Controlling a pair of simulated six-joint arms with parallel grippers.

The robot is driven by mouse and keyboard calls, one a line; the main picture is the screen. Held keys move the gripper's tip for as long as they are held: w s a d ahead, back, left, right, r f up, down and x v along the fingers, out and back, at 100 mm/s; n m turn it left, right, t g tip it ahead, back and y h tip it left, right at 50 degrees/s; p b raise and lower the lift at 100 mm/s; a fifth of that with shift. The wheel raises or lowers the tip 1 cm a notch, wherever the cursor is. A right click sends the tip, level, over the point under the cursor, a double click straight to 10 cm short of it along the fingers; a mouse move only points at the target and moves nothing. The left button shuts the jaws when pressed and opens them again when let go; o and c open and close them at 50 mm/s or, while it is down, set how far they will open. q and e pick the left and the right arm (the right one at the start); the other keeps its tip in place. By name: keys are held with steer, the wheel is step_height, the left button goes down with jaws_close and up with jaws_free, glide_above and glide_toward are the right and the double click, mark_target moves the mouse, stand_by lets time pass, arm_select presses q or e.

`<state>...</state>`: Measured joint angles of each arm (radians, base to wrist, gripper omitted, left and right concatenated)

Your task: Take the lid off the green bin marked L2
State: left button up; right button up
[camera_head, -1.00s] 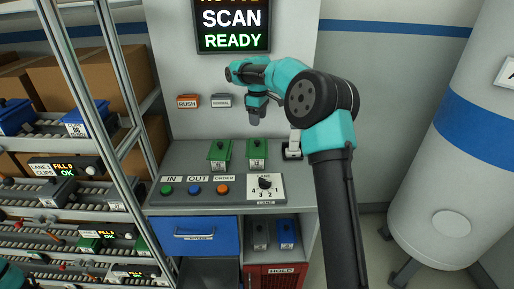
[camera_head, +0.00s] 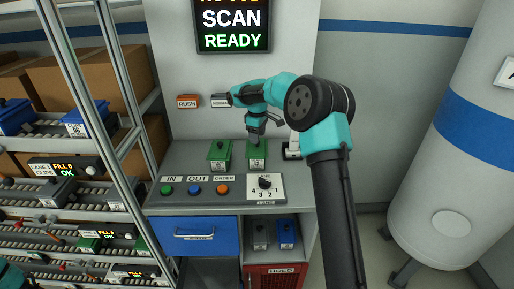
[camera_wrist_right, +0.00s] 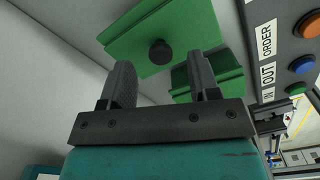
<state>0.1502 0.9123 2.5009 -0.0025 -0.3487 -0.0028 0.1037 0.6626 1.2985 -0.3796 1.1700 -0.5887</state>
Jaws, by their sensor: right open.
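Two green lidded bins stand side by side on the grey counter: a left one (camera_head: 219,155) and a right one (camera_head: 257,158). Their labels are too small to read surely, so I cannot tell which is L2. My right gripper (camera_head: 255,138) is over the right bin, close to its lid. In the right wrist view my open fingers (camera_wrist_right: 162,84) point toward the green lid (camera_wrist_right: 185,27) with its dark round knob (camera_wrist_right: 160,52). The knob lies beyond the fingertips, between their lines, and looks ungripped. The other bin (camera_wrist_right: 220,75) is partly behind one finger. My left gripper is not in view.
In front of the bins are IN, OUT and ORDER buttons (camera_head: 195,190) and a dial panel (camera_head: 265,188). A wall with a SCAN READY screen (camera_head: 232,25) rises behind. A rack (camera_head: 75,170) stands left and a white tank (camera_head: 450,150) right.

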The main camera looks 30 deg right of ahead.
step_height(320, 180, down, 3)
steer(key=shift+f, duration=0.2)
stand_by(0.4)
steer(key=c, duration=1)
steer(key=shift+r, duration=0.2)
steer(key=shift+r, duration=1.4)
steer(key=shift+s+a+r, duration=0.1)
steer(key=shift+r, duration=0.15)
steer(key=s+a, duration=0.2)
steer(key=s, duration=0.2)
steer(key=s+a+r, duration=0.1)
steer(key=s+a, duration=0.2)
steer(key=s, duration=0.2)
steer(key=s+a, duration=0.3)
steer(key=s, duration=0.1)
steer(key=shift+s+a+r, duration=0.15)
steer(key=shift+s+r, duration=0.05)
steer(key=shift+s, duration=0.05)
